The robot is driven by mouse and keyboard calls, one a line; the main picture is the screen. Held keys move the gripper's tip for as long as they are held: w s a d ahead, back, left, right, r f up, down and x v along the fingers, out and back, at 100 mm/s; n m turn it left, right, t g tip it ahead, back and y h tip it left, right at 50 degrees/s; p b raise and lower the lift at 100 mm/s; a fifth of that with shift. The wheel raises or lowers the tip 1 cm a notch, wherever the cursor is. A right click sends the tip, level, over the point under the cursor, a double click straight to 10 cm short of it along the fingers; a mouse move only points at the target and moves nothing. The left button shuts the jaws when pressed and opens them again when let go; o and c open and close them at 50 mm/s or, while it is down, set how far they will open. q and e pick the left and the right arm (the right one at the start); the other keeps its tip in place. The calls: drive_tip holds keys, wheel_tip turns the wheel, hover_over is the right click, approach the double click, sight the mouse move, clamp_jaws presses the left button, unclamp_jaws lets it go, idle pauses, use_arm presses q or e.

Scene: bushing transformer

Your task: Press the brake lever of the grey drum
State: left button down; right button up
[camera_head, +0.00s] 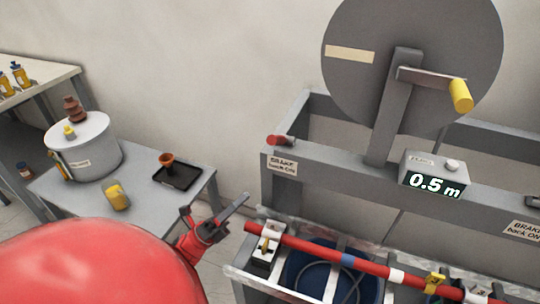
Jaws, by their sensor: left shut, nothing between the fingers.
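The grey drum (455,45) is a large upright disc on a grey frame (335,172), with a crank and a yellow handle (460,95). A small red-tipped lever (281,140) sits on the frame's left end, above a label (283,164) reading BRAKE. A second BRAKE label (524,230) is at the right edge; a dark piece (533,201) above it is partly cut off. My left gripper (240,202) is shut and empty, below and left of the red-tipped lever and apart from it. My right gripper is not in view.
A display box (434,175) reading 0.5 m stands on the frame. A long red pole (330,254) lies across a low rack in front. A grey table (140,206) at left holds a pot (92,150), a black tray (185,178) and a yellow jar (116,196).

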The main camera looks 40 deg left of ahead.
use_arm(q)
drive_tip(key=p, duration=0.4)
approach(280, 140)
drive_tip(key=w+d+r, duration=0.1)
drive_tip(key=w+d, duration=0.2)
drive_tip(key=shift+w+a+r, duration=0.15)
drive_tip(key=shift+w+r, duration=0.3)
drive_tip(key=shift+r, duration=0.15)
